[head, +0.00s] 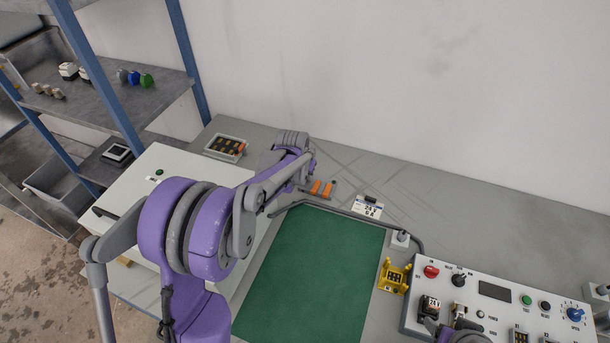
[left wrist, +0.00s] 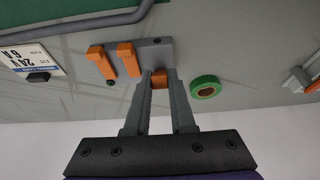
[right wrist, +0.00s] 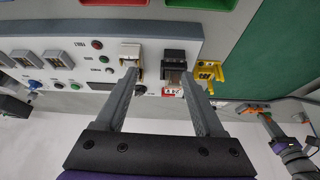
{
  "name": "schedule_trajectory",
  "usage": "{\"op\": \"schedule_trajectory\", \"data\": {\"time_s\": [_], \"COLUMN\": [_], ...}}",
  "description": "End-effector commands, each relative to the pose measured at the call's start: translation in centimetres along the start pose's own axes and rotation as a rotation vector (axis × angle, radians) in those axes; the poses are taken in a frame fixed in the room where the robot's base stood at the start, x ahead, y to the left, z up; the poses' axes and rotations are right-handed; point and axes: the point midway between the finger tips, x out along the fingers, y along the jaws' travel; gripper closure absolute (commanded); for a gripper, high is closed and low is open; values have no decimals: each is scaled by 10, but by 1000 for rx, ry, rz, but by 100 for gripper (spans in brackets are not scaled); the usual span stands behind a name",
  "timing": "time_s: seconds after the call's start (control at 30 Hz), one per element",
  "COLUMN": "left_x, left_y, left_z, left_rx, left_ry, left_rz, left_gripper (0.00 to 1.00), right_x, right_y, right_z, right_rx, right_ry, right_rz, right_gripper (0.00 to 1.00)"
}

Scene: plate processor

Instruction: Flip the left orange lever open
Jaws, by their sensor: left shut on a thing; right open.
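A grey connector block (left wrist: 155,52) with orange levers sits on the grey bench. Two levers show clear of my gripper in the left wrist view: one at the outer end (left wrist: 103,63) and a middle one (left wrist: 128,59); they also show in the head view (head: 322,188). My left gripper (left wrist: 161,76) is shut on the remaining orange lever (left wrist: 159,82), the left one in the head view, where my arm hides it. Only a short orange part shows between the fingers, so its angle is unclear. My right gripper (right wrist: 160,76) is open and empty above the control panel.
A green tape roll (left wrist: 206,87) lies close beside my left fingers. A 24 V label plate (head: 368,207), a grey cable (head: 345,212), a green mat (head: 310,270) and a yellow holder (head: 393,277) are nearby. The control panel (head: 460,290) stands at the right.

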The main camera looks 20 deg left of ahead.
Motion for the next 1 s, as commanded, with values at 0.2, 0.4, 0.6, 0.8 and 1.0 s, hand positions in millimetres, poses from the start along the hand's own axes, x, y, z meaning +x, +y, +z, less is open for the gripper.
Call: {"op": "schedule_trajectory", "data": {"time_s": [0.2, 0.4, 0.6, 0.8, 1.0], "left_x": [0, 0, 1, 2, 3], "left_y": [0, 0, 0, 0, 0], "left_z": [-3, -9, -16, -21, -24], "left_rx": [0, 1, 1, 0, 0], "left_ry": [-41, -151, -292, -412, -489], "left_rz": [0, 1, 0, 0, 0], "left_gripper": [100, 100, 100, 100, 100], "right_x": [0, -1, -1, -3, -4], "right_y": [0, 0, 0, 0, 0], "right_z": [0, -1, -2, -3, -4], "right_rx": [0, 0, 0, 0, 0], "right_ry": [0, 1, 1, 3, 4], "right_rz": [0, 0, 0, 0, 0], "right_gripper": [30, 30, 30, 30, 30]}}
